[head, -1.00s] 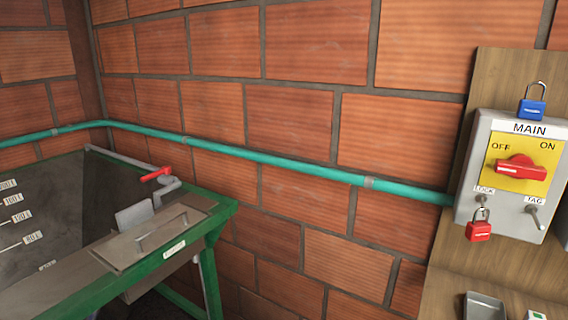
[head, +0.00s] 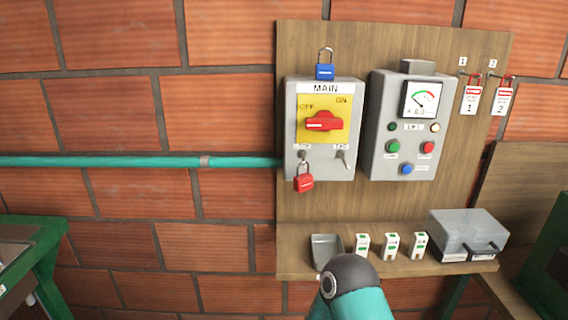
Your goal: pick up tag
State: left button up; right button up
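Two white tags with red tops hang on hooks at the board's upper right: tag 1 (head: 470,98) and tag 2 (head: 502,100). The MAIN switch box (head: 320,160) has a red rotary handle (head: 324,121) on a yellow plate. A red padlock (head: 303,180) hangs at its LOCK point, and the bare TAG peg (head: 343,160) is beside it. A teal and black part of my arm shows at the bottom centre. Neither gripper is in view.
A control box (head: 412,165) with a gauge and buttons is right of the switch. Green frames stand at both sides. A teal pipe (head: 120,161) crosses the wall.

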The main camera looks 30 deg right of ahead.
aim_at(471, 95)
jog(key=z, duration=4.7)
jog(key=k, duration=0.1)
jog(key=u, duration=2.8)
jog(key=k, duration=0.9)
jog(key=z, duration=0.15)
jog(key=i, duration=0.9)
jog(key=u, duration=0.05)
